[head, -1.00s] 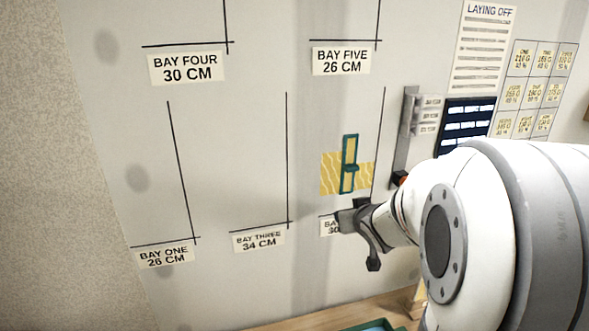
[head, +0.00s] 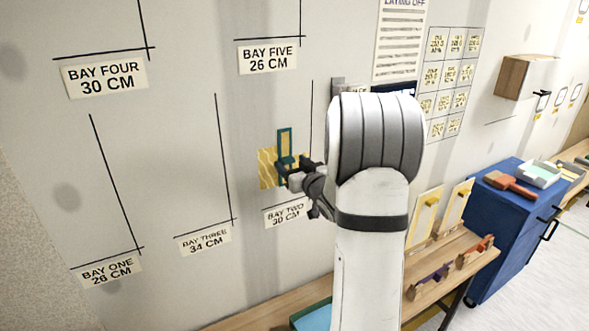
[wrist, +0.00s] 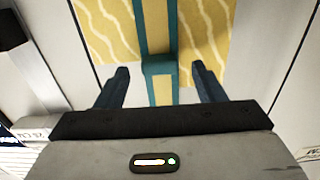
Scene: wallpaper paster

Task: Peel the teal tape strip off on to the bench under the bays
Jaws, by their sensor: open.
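The teal tape strip (head: 285,142) stands upright on the wall over a yellow patterned patch (head: 267,168), above the BAY TWO label (head: 285,215). Its teal edges frame a yellow middle, and it has a teal tab low down. My gripper (head: 293,168) is at the strip's lower part and hides some of it. In the wrist view my gripper (wrist: 161,70) is open, with one finger on each side of the teal tab (wrist: 159,67) and visible gaps between. The wooden bench (head: 258,318) runs below the bays, partly hidden by my arm.
A teal tray (head: 312,316) sits on the bench. Yellow boards (head: 426,218) and small wooden holders (head: 430,280) stand at its right. A blue cabinet (head: 510,220) with a brush (head: 510,184) on top is farther right. A grey bracket (head: 339,88) is on the wall.

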